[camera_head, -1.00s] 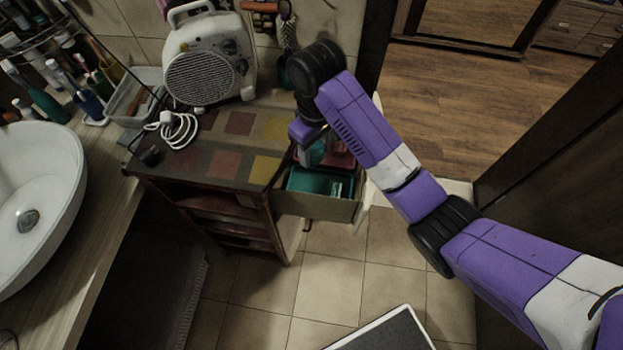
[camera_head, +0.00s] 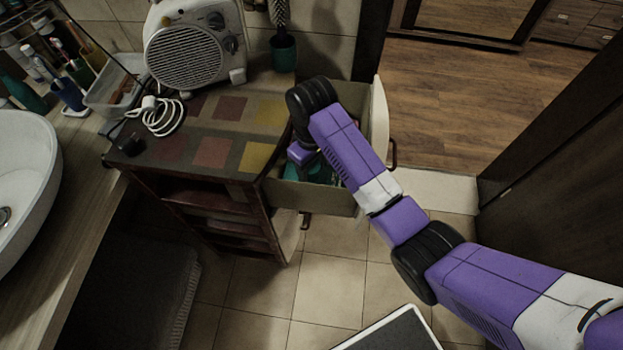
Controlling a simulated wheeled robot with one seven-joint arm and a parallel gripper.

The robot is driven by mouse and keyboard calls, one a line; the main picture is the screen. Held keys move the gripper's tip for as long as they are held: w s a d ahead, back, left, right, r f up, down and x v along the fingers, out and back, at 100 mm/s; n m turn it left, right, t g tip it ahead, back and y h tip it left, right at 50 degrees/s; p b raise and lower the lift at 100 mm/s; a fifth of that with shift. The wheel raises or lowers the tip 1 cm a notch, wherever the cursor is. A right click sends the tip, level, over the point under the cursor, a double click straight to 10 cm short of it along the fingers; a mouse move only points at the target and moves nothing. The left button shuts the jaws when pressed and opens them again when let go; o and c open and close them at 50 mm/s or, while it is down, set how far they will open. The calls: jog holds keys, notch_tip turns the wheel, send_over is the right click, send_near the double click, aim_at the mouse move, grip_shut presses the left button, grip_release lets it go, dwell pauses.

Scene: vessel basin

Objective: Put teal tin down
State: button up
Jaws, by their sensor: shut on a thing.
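The drawer (camera_head: 312,198) of the small cabinet is pulled out to the right, with its pale side wall facing me. My gripper (camera_head: 301,163) is low over the drawer, its purple hand at the level of the drawer walls. It is shut on the teal tin; teal surfaces (camera_head: 321,173) show just below and beside the hand, inside the drawer. My arm and the near drawer wall hide the fingertips and most of the teal. I cannot tell which teal part is the tin and which is a drawer item, or whether the tin touches the drawer floor.
The cabinet top (camera_head: 213,150) with coloured squares carries a white fan heater (camera_head: 186,58), a coiled white cable (camera_head: 163,117) and a brush in a dark teal holder (camera_head: 283,50). A basin (camera_head: 30,165) is at the left. The tiled floor (camera_head: 330,240) in front is clear.

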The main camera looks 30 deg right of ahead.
aim_at(311, 179)
jog(key=shift+f, duration=2.8)
jog(key=shift+f, duration=0.15)
jog(key=o, duration=1.5)
notch_tip(311, 179, up, 12)
jog(key=shift+r+p, duration=0.2)
jog(key=shift+p, duration=0.1)
jog(key=shift+d, duration=0.1)
